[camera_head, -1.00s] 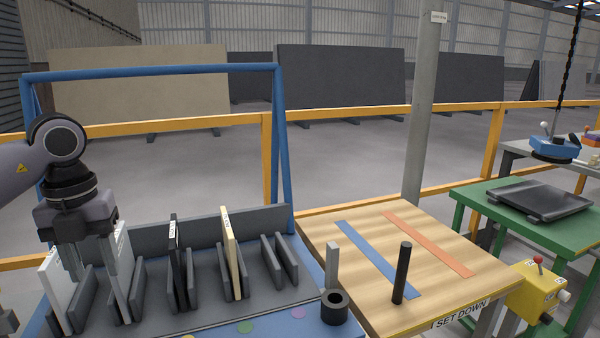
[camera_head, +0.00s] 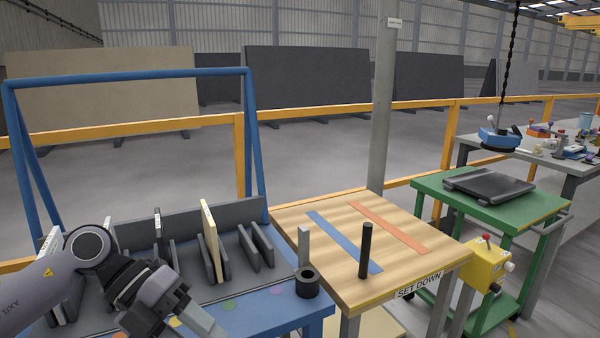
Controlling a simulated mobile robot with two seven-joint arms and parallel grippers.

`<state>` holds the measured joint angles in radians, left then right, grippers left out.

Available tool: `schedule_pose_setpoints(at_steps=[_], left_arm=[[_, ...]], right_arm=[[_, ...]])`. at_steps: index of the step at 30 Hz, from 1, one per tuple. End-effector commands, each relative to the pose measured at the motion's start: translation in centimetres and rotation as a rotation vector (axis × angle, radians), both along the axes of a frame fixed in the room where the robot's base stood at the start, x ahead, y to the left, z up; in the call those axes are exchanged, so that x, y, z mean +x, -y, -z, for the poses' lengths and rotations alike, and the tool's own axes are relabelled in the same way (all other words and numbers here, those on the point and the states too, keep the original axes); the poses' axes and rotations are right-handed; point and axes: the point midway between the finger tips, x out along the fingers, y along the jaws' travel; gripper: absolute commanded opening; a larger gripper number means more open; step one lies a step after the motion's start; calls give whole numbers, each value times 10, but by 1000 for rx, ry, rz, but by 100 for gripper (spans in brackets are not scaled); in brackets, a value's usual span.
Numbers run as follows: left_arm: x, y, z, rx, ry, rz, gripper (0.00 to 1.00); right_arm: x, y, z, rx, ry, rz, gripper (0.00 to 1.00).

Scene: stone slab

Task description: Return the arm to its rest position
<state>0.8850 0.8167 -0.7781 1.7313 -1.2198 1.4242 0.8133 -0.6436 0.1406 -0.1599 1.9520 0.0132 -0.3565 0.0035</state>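My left arm comes in from the lower left. My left gripper (camera_head: 203,318) is low over the front of the blue slab rack (camera_head: 262,312), its fingers pointing down and right toward the frame's bottom edge. A pale finger shows, but the gap between the fingers cannot be made out. No slab can be seen in it. A cream slab (camera_head: 209,240) stands upright in the rack's slots, with a dark slab (camera_head: 158,238) to its left. A white slab (camera_head: 52,250) at the far left is partly hidden by my arm. My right gripper is not in view.
A wooden set-down table (camera_head: 330,290) stands right of the rack, with a blue strip (camera_head: 343,240), an orange strip (camera_head: 388,227) and a black post (camera_head: 366,250). A yellow control box (camera_head: 487,265) and a green cart (camera_head: 450,200) are further right. A yellow rail runs behind.

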Motion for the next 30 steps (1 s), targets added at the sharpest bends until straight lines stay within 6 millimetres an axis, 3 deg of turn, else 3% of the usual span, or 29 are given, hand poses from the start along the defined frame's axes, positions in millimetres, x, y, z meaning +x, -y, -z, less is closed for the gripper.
schedule_pose_setpoints(at_steps=[1,3,8,12,17,20,24,27,30], left_arm=[[-7,22,1,-118,-25,3,45],[-13,46,-4,-277,-47,-15,45],[-18,82,-19,-617,-119,-136,45],[-9,90,-27,-869,-197,-328,45],[8,78,-17,-1082,-305,-629,45],[18,62,3,-1163,-382,-849,45],[20,32,51,-1200,-505,-1190,45],[10,9,97,-1170,-606,-1439,45],[-14,-12,146,-1093,-715,-1682,45]], right_arm=[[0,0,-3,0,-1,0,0],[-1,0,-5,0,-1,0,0],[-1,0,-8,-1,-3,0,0],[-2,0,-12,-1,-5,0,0],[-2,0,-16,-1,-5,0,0],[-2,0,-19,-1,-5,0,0],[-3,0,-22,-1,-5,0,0],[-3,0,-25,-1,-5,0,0],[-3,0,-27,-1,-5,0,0]])
